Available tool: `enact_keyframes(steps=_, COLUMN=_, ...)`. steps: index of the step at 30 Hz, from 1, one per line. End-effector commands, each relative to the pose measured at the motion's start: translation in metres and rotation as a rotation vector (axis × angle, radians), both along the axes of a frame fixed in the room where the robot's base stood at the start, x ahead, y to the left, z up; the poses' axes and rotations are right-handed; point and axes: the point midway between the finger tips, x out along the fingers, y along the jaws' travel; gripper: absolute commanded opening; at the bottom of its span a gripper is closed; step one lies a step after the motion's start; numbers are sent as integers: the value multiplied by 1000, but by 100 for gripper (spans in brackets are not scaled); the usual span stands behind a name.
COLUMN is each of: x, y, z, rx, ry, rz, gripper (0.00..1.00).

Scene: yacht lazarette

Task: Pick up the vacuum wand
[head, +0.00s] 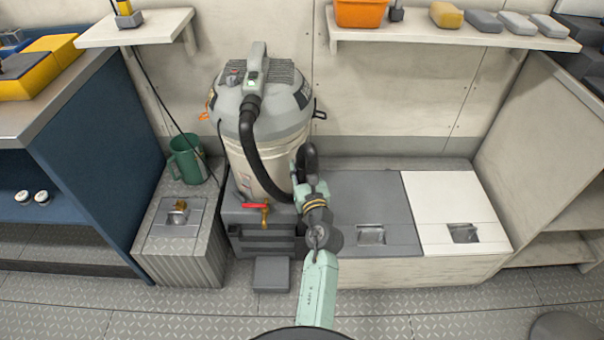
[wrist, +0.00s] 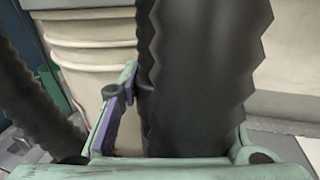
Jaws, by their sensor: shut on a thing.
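The vacuum (head: 265,110) is a grey canister with a cream body, standing on a dark grey base. Its black ribbed hose loops down from the top and bends up to the vacuum wand (head: 307,157) beside the canister's right side. My gripper (head: 309,184) is there, shut on the wand's black ribbed part. In the wrist view the wand (wrist: 205,70) rises upright between the fingers of my gripper (wrist: 182,125). A purple-lined finger shows on its left; the right finger is mostly hidden. The wand's lower end is hidden.
A red-handled valve (head: 257,207) is just left of my arm. A green mug (head: 188,158) stands on the left locker. A shelf (head: 450,34) with an orange bin (head: 360,12) and sponges hangs above right. The grey and white locker lids (head: 448,200) to the right are clear.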

Motion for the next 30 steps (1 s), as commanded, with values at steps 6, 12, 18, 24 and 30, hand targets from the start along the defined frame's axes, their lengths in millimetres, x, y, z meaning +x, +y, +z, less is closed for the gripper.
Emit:
enact_keyframes(steps=6, x=0, y=0, z=55, rx=-2, ry=-6, rz=0, gripper=4)
enact_keyframes(steps=12, x=0, y=0, z=99, rx=-2, ry=-7, rz=1, gripper=4)
enact_keyframes(steps=18, x=0, y=0, z=144, rx=-1, ry=-7, rz=1, gripper=4)
enact_keyframes(steps=24, x=0, y=1, z=186, rx=-2, ry=-8, rz=1, gripper=4)
enact_keyframes(steps=30, x=0, y=0, z=210, rx=-1, ry=-4, rz=0, gripper=4)
